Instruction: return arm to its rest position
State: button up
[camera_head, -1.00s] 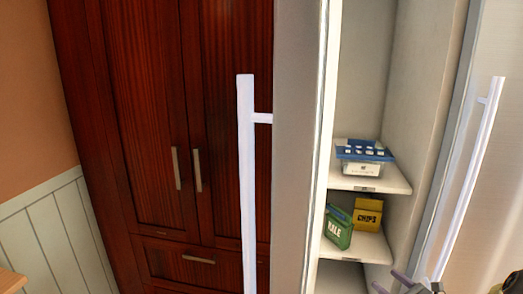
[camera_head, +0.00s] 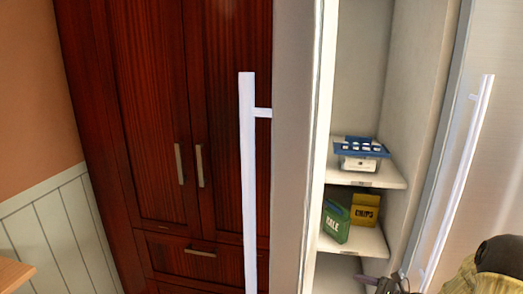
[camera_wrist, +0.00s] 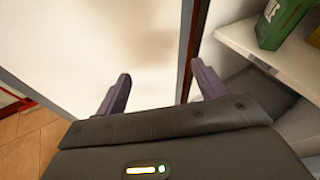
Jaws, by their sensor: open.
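My gripper (camera_wrist: 160,90) shows in the wrist view with its two purple-grey fingers spread apart and nothing between them. It faces a pale, smooth panel (camera_wrist: 110,40), with a shelf edge on the right. In the head view, only a small part of my gripper (camera_head: 385,284) shows at the bottom, in front of the lower shelves. My arm (camera_head: 495,262) enters at the bottom right corner.
A tall fridge door (camera_head: 296,150) with a long white handle (camera_head: 248,170) stands open. Inside, a blue-topped carton (camera_head: 360,152) sits above a green KALE box (camera_head: 336,222) and yellow CHIPS box (camera_head: 366,210). Another handle (camera_head: 462,165) is at right. Dark wooden cabinets (camera_head: 150,120) stand behind.

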jog(key=s+a+r+n+g+h, duration=0.1)
jog(key=s+a+n+g+h, duration=0.4)
jog(key=s+a+n+g, duration=0.6)
jog(key=s+r+n+t+h, duration=0.5)
jog(key=s+n, duration=0.3)
jog(key=n, duration=0.5)
notch_tip(320, 180, up, 18)
jog(key=g+h+p, duration=0.1)
jog(key=p, duration=1.6)
jog(key=shift+s+a+f+p, duration=0.2)
jog(key=shift+s+a+p, duration=0.1)
jog(key=shift+a, duration=0.15)
